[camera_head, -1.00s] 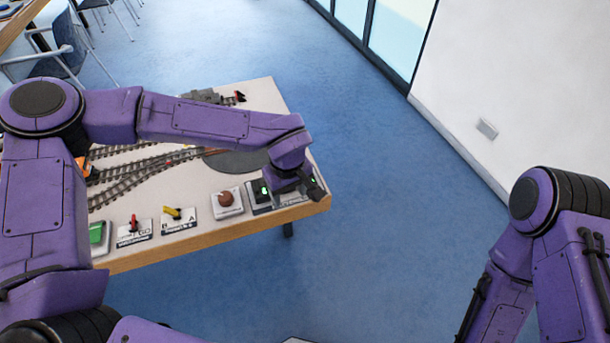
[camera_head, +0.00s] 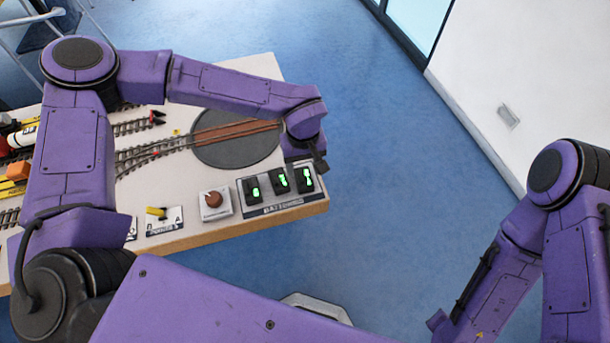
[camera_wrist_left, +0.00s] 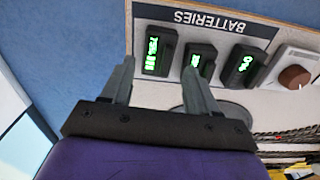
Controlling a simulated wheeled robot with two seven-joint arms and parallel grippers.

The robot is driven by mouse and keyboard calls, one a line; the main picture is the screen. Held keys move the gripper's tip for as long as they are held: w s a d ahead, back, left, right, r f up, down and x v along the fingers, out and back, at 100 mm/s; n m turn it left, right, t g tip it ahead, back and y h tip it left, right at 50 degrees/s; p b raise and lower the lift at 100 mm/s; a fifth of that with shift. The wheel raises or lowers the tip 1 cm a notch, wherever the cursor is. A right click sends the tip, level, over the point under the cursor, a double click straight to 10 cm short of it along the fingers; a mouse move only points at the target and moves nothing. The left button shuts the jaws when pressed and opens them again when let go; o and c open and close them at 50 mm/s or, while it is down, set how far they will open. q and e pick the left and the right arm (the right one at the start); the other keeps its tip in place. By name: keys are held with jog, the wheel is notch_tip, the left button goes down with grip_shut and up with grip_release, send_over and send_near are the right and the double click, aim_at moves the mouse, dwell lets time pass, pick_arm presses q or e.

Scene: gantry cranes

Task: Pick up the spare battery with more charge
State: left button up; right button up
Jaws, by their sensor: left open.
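Three dark batteries with green displays stand in a holder marked BATTERIES (camera_head: 283,208) at the table's right corner. They are the left battery (camera_head: 254,190), the middle battery (camera_head: 280,181) and the right battery (camera_head: 305,178). In the left wrist view the order is reversed: the right battery (camera_wrist_left: 158,50) shows several bars and what looks like 75%, and the left battery (camera_wrist_left: 245,67) reads about 0%. The middle battery (camera_wrist_left: 201,60) is partly behind a finger and its figure is unclear. My left gripper (camera_wrist_left: 159,68) is open and empty, its fingertips apart on either side of the right battery's image.
A panel with a brown round knob (camera_head: 214,201) and a yellow lever (camera_head: 156,212) are left of the holder. Model tracks and a dark turntable (camera_head: 236,140) lie behind. Blue floor (camera_head: 390,180) is free right of the table.

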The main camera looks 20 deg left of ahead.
aim_at(304, 177)
pick_arm(q)
jog(key=f, duration=0.2)
jog(key=f+p, duration=0.1)
jog(key=f, duration=0.2)
jog(key=shift+w+f, duration=0.2)
jog(key=shift+f, duration=0.05)
jog(key=c, duration=1)
jog(key=shift+o, duration=0.2)
jog(key=shift+r, duration=0.1)
